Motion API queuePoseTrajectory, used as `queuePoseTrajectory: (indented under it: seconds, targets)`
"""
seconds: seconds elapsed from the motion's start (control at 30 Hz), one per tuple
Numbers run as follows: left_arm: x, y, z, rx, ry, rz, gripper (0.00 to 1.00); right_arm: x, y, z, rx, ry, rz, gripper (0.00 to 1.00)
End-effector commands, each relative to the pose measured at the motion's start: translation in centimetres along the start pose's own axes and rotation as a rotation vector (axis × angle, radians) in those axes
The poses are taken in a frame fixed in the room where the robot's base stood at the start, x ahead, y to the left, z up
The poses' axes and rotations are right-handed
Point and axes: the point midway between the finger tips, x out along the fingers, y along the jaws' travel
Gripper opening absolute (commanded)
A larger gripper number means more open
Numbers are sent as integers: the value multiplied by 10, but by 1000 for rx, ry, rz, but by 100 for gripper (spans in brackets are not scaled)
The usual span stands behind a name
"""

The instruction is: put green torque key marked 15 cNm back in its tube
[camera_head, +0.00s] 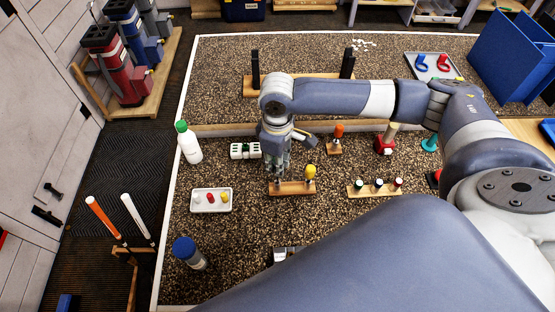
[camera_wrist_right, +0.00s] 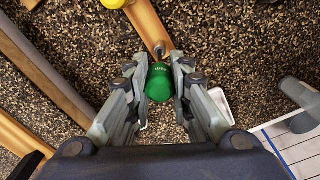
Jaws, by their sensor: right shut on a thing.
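The green torque key (camera_wrist_right: 159,82) is between the fingertips of my right gripper (camera_wrist_right: 159,84) in the right wrist view; its marking is too small to read. In the head view my right gripper (camera_head: 277,165) points down over the left part of a small wooden rack (camera_head: 292,189) and hides the key. The rack also shows in the wrist view (camera_wrist_right: 146,24), with a small metal tube end (camera_wrist_right: 160,48) just beyond the key. Whether the key touches it I cannot tell. A yellow-handled key (camera_head: 310,171) stands at the rack's right end. My left gripper is out of view.
A white tray (camera_head: 197,207) with small coloured parts lies left of the rack.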

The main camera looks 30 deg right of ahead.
Motion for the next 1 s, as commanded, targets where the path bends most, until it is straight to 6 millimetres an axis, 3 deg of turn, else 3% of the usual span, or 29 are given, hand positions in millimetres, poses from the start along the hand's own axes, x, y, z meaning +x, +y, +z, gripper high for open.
queuePoseTrajectory:
  seconds: [1.0]
  targets:
    - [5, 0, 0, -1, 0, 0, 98, 18, 0, 0, 1, 1, -1, 0]
